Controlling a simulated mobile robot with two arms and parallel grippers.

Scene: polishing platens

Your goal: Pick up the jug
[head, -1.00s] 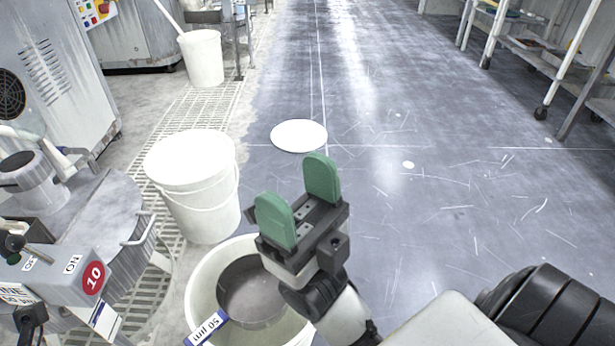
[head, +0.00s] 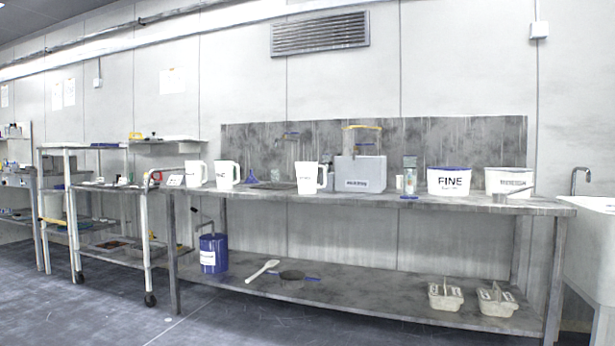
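Three white jugs with handles stand upright on the top of a long grey metal bench. One jug (head: 311,178) is near the middle of the bench, its handle to the right. Another jug (head: 227,174) stands further left, and a third jug (head: 195,173) is just left of that one. I cannot tell which of them the task means. Neither of my grippers shows in the head view now.
The bench (head: 420,204) also bears a grey box (head: 361,173), a tub marked FINE (head: 449,181) and a white tub (head: 509,181). A blue drum (head: 213,253) stands on its lower shelf. A wheeled cart (head: 110,185) is at left. Floor (head: 110,318) in front is clear.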

